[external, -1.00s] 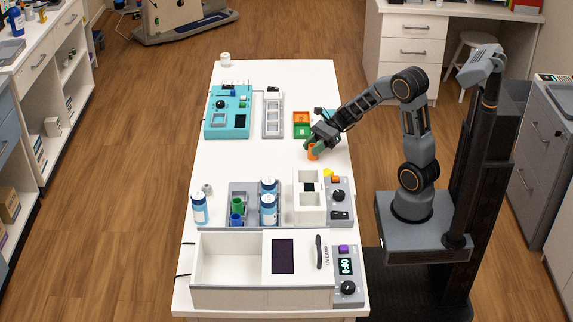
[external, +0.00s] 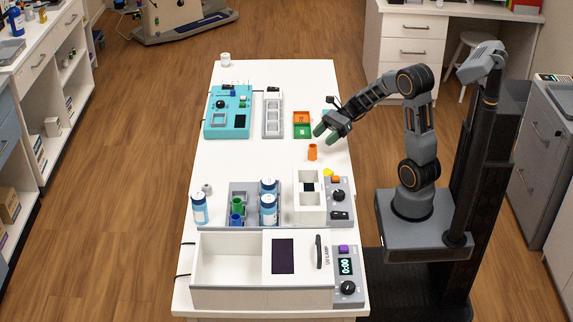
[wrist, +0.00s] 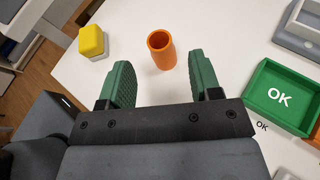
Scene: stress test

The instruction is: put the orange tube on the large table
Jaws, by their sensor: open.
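The orange tube (external: 312,152) stands upright on the white large table (external: 225,170), near its right edge. In the wrist view the orange tube (wrist: 161,50) shows its open top, ahead of the fingertips and apart from them. My gripper (external: 325,134) is open and empty, with green finger pads, raised above the tube and a little to its right. In the wrist view my gripper (wrist: 158,70) has its fingers spread wide with nothing between them.
A green OK tray (wrist: 282,95) lies to the right in the wrist view, with an orange tray (external: 302,117) beside it. A yellow object (wrist: 93,42) sits left of the tube. A white-topped device (external: 310,216) and a rack with bottles (external: 252,190) stand nearer the front.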

